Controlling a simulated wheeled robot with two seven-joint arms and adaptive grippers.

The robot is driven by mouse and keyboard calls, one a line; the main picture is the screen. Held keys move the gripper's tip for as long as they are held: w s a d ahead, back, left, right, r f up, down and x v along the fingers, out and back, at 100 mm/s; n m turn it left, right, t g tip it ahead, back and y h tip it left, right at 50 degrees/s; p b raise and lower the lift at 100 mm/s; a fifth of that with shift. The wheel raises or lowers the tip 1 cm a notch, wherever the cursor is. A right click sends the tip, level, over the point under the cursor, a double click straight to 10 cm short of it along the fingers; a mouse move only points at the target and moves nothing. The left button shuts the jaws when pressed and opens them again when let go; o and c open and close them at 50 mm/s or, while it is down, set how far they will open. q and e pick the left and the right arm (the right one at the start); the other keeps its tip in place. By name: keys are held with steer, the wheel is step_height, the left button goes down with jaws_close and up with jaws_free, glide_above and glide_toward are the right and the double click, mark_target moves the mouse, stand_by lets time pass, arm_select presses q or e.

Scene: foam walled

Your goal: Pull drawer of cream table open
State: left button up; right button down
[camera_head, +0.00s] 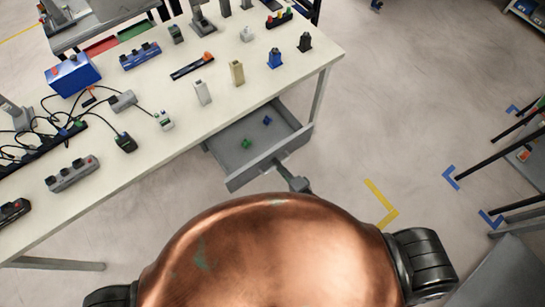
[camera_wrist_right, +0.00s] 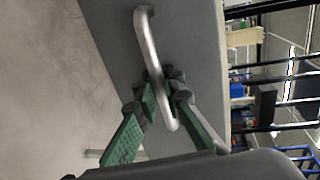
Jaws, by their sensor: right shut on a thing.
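The cream table (camera_head: 222,111) fills the upper left of the head view. Its grey drawer (camera_head: 236,180) stands out from under the near right side of the top, with its inside showing. A small green thing (camera_head: 246,143) and a small blue thing (camera_head: 267,120) lie in it. My right gripper (camera_head: 282,168) is at the drawer's front panel. In the right wrist view its green fingers (camera_wrist_right: 164,88) are closed around the silver bar handle (camera_wrist_right: 147,42) on the grey drawer front (camera_wrist_right: 108,40). My left gripper is not in view.
Several switches, blocks and cabled devices stand on the tabletop, including a blue box (camera_head: 72,75). My copper-coloured body fills the bottom middle. The floor right of the drawer is clear, with a yellow corner mark (camera_head: 381,203). A dark-legged rack (camera_head: 500,160) stands at the far right.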

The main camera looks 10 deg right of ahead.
steer(key=shift+s+d, duration=0.15)
steer(key=shift+s, duration=0.2)
steer(key=c, duration=2.3)
jaws_free()
steer(key=v, duration=1.2)
